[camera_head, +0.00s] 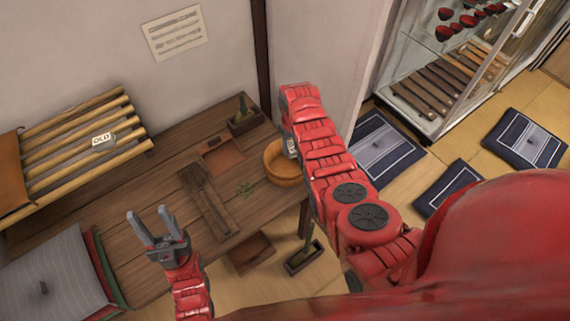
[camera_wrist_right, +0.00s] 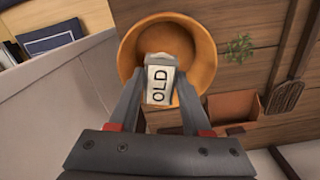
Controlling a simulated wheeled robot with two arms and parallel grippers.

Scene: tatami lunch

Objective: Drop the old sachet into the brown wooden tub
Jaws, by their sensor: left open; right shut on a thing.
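A pale sachet marked OLD (camera_wrist_right: 160,82) is between the fingers of my right gripper (camera_wrist_right: 162,75), which is shut on it. In the right wrist view it appears over the opening of the brown wooden tub (camera_wrist_right: 207,52); its height above the tub's floor is unclear. In the head view the tub (camera_head: 284,178) stands at the table's right end, partly hidden by my right arm. The right gripper is mostly hidden there. My left gripper (camera_head: 153,228) is open and empty above the table's front left. Another pale piece marked OLD (camera_head: 103,141) lies on the slatted rack.
The wooden table (camera_head: 150,190) holds a dark slatted tool (camera_head: 205,195), a green sprig (camera_head: 245,188) and a small planter (camera_head: 245,118) near the tub. The slatted rack (camera_head: 75,145) is at left. Cushions (camera_head: 383,145) and a glass cabinet (camera_head: 440,75) are at right.

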